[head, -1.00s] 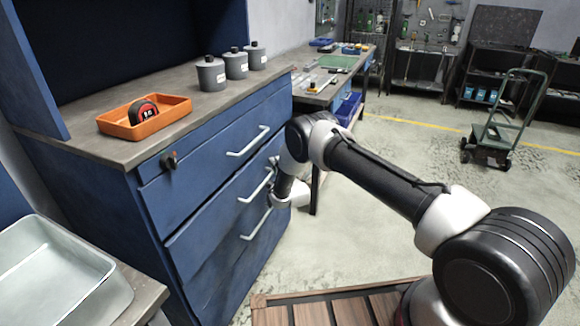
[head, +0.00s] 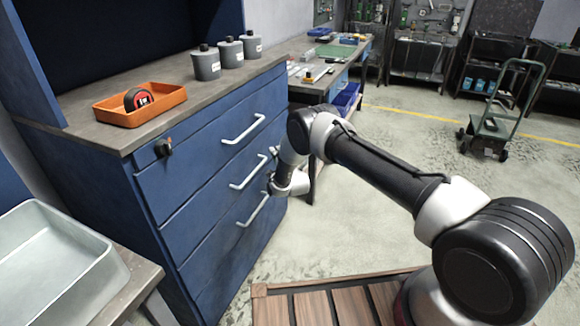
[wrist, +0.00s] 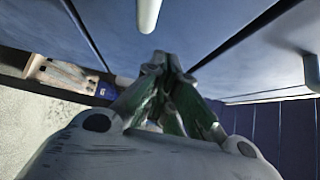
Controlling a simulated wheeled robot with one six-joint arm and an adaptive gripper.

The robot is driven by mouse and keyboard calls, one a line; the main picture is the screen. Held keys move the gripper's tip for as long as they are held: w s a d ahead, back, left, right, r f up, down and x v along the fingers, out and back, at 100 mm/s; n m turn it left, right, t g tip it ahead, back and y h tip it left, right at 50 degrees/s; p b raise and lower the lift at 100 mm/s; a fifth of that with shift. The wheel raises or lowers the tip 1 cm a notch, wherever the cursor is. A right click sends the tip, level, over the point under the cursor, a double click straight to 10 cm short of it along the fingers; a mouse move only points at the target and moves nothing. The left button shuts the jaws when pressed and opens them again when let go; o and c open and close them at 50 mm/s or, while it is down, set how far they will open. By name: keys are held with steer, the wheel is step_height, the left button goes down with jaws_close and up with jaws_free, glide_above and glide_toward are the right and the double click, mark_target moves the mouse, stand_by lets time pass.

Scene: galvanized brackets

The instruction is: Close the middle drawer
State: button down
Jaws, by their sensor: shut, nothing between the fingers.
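The blue cabinet has three drawers with pale bar handles. The middle drawer (head: 190,211) looks level with the top drawer (head: 190,160) and bottom drawer (head: 215,255). Its handle (head: 248,172) is close to my gripper (head: 272,172), which is at the right end of the handle. In the wrist view my gripper (wrist: 166,60) has its fingertips together with nothing between them, pointing at the blue drawer front. A pale handle end (wrist: 148,14) shows just past the tips. I cannot tell whether the fingertips touch the drawer front.
An orange tray (head: 128,118) with a tape measure (head: 137,97) and several grey canisters (head: 206,66) stand on the cabinet top. A white bin (head: 60,262) is at lower left. A workbench (head: 300,92) stands behind my arm. The floor to the right is open, with a trolley (head: 490,130).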

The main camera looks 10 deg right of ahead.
steer(key=v, duration=1)
steer(key=s+d+f+n+g+h, duration=0.2)
steer(key=s+d+f+n+g, duration=0.2)
steer(key=s+f+n+g, duration=0.7)
steer(key=s+d+r+n+h, duration=0.1)
steer(key=s+d+r, duration=0.7)
steer(key=s+r, duration=0.5)
steer(key=s+d+r+n+g, duration=0.1)
steer(key=s+d+r, duration=0.7)
steer(key=s+r, duration=0.6)
steer(key=s+d+r+n+g+h, duration=0.1)
steer(key=s+d+r, duration=0.7)
steer(key=r, duration=1.8)
steer(key=s+n, duration=0.1)
steer(key=s, duration=0.5)
steer(key=shift+d+h, duration=0.15)
steer(key=shift+h, duration=0.15)
